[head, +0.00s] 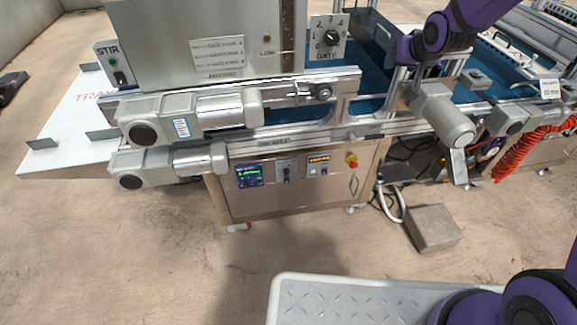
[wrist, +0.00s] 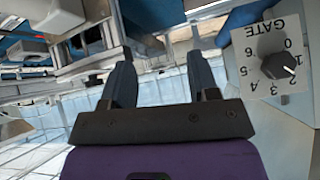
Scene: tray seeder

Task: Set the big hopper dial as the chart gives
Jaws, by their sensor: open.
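The gate dial (head: 330,37) is a black knob on a white plate marked GATE, at the right of the big steel hopper (head: 160,30). In the wrist view the dial (wrist: 276,66) shows upside down at the right, its white pointer between 1 and 2, as far as I can tell. A white label with rows of small text (head: 217,52) is on the hopper front; its text is too small to read. My gripper (wrist: 160,55) is open and empty, apart from the dial and beside it. In the head view my purple hand is right of the dial.
A STIR switch box (head: 113,63) is at the hopper's left. Grey motors (head: 190,112) and rails stick out below the hopper. A lower panel (head: 285,172) carries a green screen and another knob. A red coiled hose (head: 530,148) hangs at the right.

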